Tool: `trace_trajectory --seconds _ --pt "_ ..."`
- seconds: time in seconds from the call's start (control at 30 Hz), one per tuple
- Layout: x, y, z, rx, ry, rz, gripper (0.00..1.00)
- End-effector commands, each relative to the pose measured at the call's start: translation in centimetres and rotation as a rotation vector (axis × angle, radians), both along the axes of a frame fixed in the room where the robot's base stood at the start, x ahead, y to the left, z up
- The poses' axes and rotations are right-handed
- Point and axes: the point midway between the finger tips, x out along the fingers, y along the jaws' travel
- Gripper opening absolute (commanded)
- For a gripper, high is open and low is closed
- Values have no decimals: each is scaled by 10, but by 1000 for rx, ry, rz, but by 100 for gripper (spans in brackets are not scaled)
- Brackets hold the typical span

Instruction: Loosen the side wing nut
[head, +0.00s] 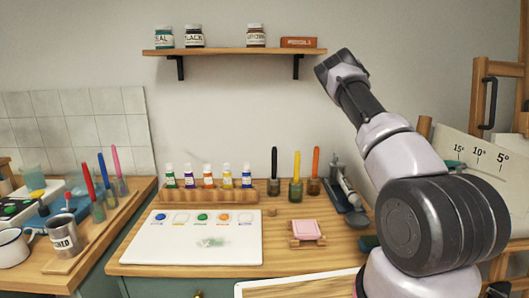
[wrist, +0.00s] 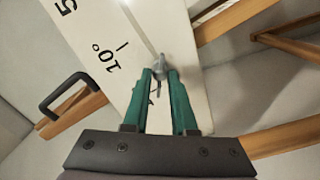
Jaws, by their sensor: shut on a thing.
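The side wing nut (wrist: 159,61) is a small grey metal piece at the edge of a slot in the pale angle-marked board (wrist: 185,30) in the wrist view. My gripper (wrist: 160,76) has its two green fingers closed around it, with a thin grey part showing between them. The fingers hide part of the nut, so its exact turn is hard to tell. In the head view, the board (head: 485,184) carries 15°, 10° and 5° marks at the right, and my arm hides the nut.
A wooden frame (head: 508,65) with a dark handle (head: 487,102) stands behind the board. The worktop to the left holds a white palette (head: 180,249), a paint-bottle rack (head: 207,193), a pink sponge (head: 306,230) and brush jars. A wall shelf (head: 234,51) is above.

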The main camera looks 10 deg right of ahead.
Motion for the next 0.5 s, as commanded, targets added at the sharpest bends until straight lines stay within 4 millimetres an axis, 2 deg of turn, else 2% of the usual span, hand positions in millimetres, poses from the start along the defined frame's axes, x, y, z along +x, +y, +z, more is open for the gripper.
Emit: trace_trajectory --seconds 0.07,0.1,0.13,0.5 --pt "0 0 0 12 105 1 0" --pt "0 0 0 15 128 1 29" --pt "0 0 0 14 123 1 40" --pt "1 4 0 14 118 1 40"
